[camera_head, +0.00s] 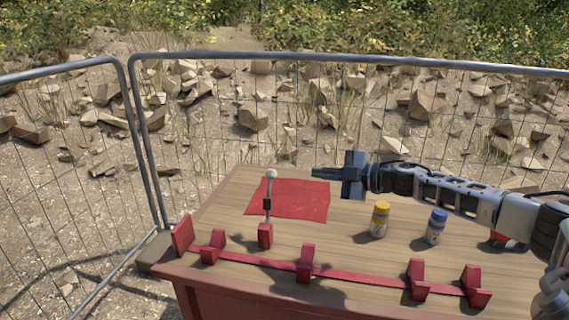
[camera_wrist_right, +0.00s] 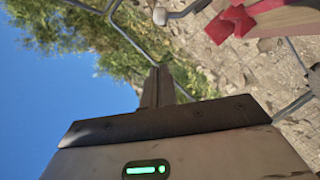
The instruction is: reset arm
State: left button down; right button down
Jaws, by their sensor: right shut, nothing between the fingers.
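My right arm comes in from the right in the head view. Its gripper (camera_head: 318,173) points left, above the table, over the right edge of a red square mat (camera_head: 300,203). The fingers are shut and empty. In the right wrist view the shut fingers (camera_wrist_right: 157,85) point toward the fence and bushes, with nothing between them. My left gripper is not in view.
A wooden table (camera_head: 345,245) carries a red rack (camera_head: 340,276) along its front edge. A lever with a pale knob (camera_head: 270,175) stands left of the gripper. A yellow-capped bottle (camera_head: 379,220) and a blue-capped bottle (camera_head: 436,227) stand below the right arm. Wire fencing (camera_head: 330,62) runs behind.

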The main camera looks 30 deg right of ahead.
jog(key=s+a+f+m+h, duration=0.2)
jog(key=a+f+m, duration=0.2)
jog(key=a+f, duration=0.4)
jog(key=s+a+f+m+h, duration=0.2)
jog(key=a+f+m+h, duration=0.15)
jog(key=a+f, duration=0.45)
jog(key=s+a+f+m+g+h, duration=0.1)
jog(key=s+a+m+g, duration=0.25)
jog(key=s, duration=0.55)
jog(key=s+a+f+m+g, duration=0.1)
jog(key=s+a+m+g, duration=0.2)
jog(key=s, duration=0.6)
jog(key=s+a+f+m+g+h, duration=0.1)
jog(key=s+a+g, duration=0.25)
jog(key=s, duration=0.55)
jog(key=w+a+f+t+y, duration=0.3)
jog(key=w+a+f+t, duration=0.1)
jog(key=f, duration=0.5)
jog(key=shift+w+a+f+n+t, duration=0.3)
jog(key=shift+w+t, duration=0.6)
jog(key=shift+w, duration=0.05)
jog(key=shift+d, duration=0.1)
